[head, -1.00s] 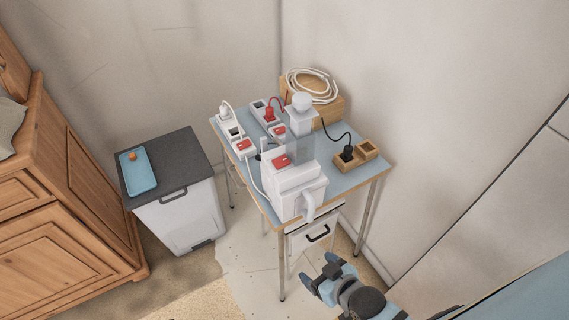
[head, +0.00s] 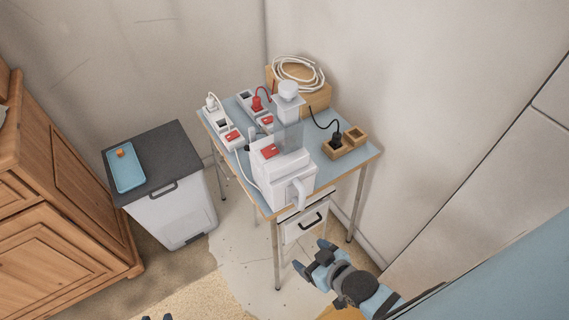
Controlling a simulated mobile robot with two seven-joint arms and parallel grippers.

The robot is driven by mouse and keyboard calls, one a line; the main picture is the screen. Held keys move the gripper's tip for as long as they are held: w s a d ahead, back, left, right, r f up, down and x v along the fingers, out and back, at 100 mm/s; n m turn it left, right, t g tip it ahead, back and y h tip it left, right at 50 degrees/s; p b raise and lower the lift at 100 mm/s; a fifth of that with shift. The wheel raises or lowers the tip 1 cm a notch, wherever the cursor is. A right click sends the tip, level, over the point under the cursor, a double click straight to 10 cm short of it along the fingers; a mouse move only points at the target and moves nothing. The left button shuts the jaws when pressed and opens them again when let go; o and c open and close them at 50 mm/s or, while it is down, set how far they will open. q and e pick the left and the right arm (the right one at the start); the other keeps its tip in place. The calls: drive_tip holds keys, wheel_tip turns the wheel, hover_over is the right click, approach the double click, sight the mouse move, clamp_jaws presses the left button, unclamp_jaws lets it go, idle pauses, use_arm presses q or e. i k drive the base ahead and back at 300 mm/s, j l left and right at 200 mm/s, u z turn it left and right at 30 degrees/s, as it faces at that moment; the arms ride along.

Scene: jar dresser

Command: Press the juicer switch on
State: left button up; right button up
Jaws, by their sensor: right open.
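The white juicer (head: 280,178) stands upright on the small blue-topped table (head: 355,162), with a clear section and a white feed tube on top. A red switch (head: 270,151) sits on its upper left face; its on or off position is too small to tell. My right gripper (head: 311,257) is open and empty, in front of the table and below its top, apart from the juicer. Dark tips, seemingly of my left gripper (head: 157,318), just show at the bottom edge; the rest is out of frame.
A white power strip (head: 222,124) and a grey one (head: 250,104), both with red switches, lie behind the juicer. A wooden socket block (head: 345,146) with a black plug sits right. A coiled cable (head: 299,73) lies on a wooden box. A bin (head: 172,208) stands left.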

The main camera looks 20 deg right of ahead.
sight(270, 151)
drive_tip(key=z, duration=0.45)
drive_tip(key=i+j+z, duration=0.15)
drive_tip(key=z, duration=0.15)
drive_tip(key=j+z, duration=0.3)
drive_tip(key=i+j+z, duration=0.1)
drive_tip(key=j+z, duration=0.5)
drive_tip(key=j, duration=1.4)
drive_tip(key=i+j, duration=0.1)
drive_tip(key=j, duration=0.4)
